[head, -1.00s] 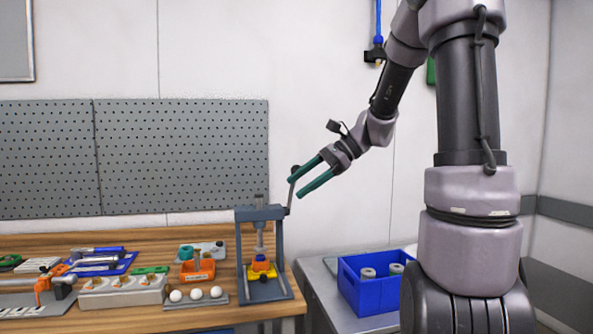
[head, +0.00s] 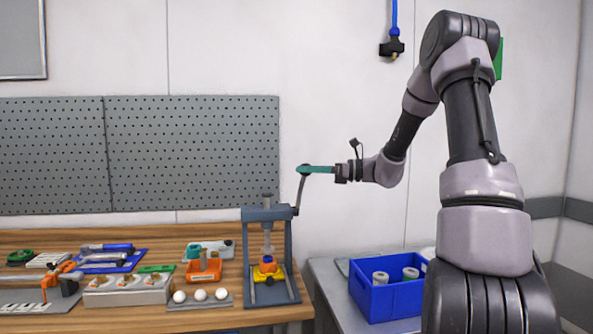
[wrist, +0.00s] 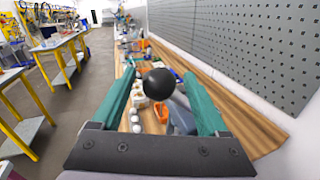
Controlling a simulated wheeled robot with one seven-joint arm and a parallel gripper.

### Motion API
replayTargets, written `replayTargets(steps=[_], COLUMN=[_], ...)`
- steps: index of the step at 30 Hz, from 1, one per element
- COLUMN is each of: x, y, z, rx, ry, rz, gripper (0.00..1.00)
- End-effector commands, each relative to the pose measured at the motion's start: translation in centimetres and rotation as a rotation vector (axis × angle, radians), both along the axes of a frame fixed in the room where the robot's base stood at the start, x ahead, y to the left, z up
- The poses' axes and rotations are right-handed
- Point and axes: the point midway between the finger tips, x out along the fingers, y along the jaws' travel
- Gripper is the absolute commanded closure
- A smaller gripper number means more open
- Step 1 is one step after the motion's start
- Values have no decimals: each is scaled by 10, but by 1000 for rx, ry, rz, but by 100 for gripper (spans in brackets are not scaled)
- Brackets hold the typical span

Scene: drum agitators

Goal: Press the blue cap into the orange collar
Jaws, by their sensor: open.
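An arbor press (head: 283,240) with a grey frame stands at the bench's right end. Under its ram (head: 267,240), the small blue cap (head: 268,259) sits at the top of the orange collar (head: 268,267), on a yellow holder (head: 266,275). How deep the cap sits is too small to tell. The press lever (head: 300,190) points up, ending in a black ball knob (wrist: 159,84). My gripper (head: 312,169) is open, its green fingers level at the knob's height. In the wrist view, the knob shows between the two fingers (wrist: 159,76), with gaps on both sides.
Left of the press are an orange bin (head: 204,268), a row of white balls (head: 201,295) and a grey block with fixtures (head: 128,290). A blue crate (head: 388,296) with cylinders stands on the right table. A pegboard (head: 195,152) hangs behind the bench.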

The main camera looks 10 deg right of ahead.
Motion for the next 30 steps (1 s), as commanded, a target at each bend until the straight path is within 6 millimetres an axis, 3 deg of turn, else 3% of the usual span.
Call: replayTargets(steps=[6,17,18,21,24,30], x=[8,10,10,10,10,10], y=[26,32,32,32,31,31], z=[0,0,0,0,0,0], rx=[-1,-1,-1,-1,-1,-1], ry=[-1,-1,-1,-1,-1,0], rz=[1,-1,-1,-1,0,0], gripper=[23,23,31,69,100,100])
